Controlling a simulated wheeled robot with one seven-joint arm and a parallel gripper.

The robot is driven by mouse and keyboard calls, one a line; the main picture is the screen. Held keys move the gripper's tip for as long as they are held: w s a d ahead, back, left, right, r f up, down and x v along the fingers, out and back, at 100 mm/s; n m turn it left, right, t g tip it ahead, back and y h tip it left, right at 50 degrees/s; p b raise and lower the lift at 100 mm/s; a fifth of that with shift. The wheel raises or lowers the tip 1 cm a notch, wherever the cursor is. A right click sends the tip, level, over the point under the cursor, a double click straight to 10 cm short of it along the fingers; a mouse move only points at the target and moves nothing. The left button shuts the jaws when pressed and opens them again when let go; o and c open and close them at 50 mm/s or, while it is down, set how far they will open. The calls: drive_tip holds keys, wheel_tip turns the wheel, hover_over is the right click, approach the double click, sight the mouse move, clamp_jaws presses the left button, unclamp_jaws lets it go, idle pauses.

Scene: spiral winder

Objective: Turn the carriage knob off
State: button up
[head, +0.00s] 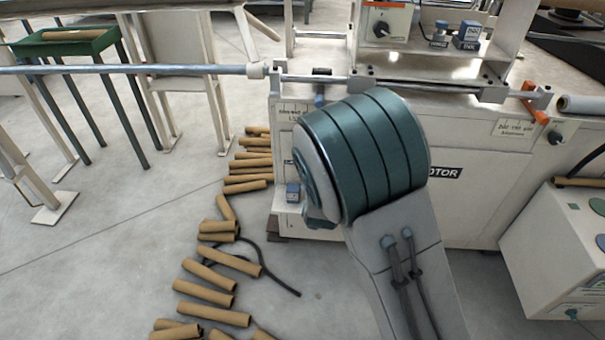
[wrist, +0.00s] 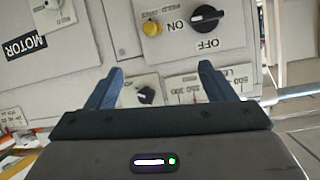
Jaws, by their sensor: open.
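In the wrist view a black rotary knob (wrist: 206,18) sits on a pale panel with upside-down ON and OFF lettering beside it. A second, smaller black knob (wrist: 146,95) on a light plate shows between the fingers. I cannot read which of them is marked as the carriage knob. My gripper (wrist: 160,77) is open and empty, its two blue fingers apart and pointing toward the panel. The ON/OFF knob lies beyond the right fingertip in the picture, apart from it. In the head view my arm hides the gripper and these knobs.
A yellow button (wrist: 152,28) sits beside the ON lettering. In the head view, another black knob (head: 381,29) is on an orange-edged box atop the machine. A long metal shaft (head: 150,69) crosses in front. Several cardboard tubes (head: 205,292) lie on the floor at left.

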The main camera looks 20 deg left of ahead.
drive_tip(key=s+a+f+n+t+y+b, duration=0.2)
drive_tip(key=s+a+f+t+b, duration=0.15)
drive_tip(key=a+f, duration=0.4)
drive_tip(key=b+x, duration=0.3)
drive_tip(key=x, duration=1.1)
drive_tip(key=shift+w+r, duration=0.2)
drive_tip(key=shift+r, duration=0.4)
drive_tip(key=shift+t, duration=0.25)
drive_tip(key=c, duration=1)
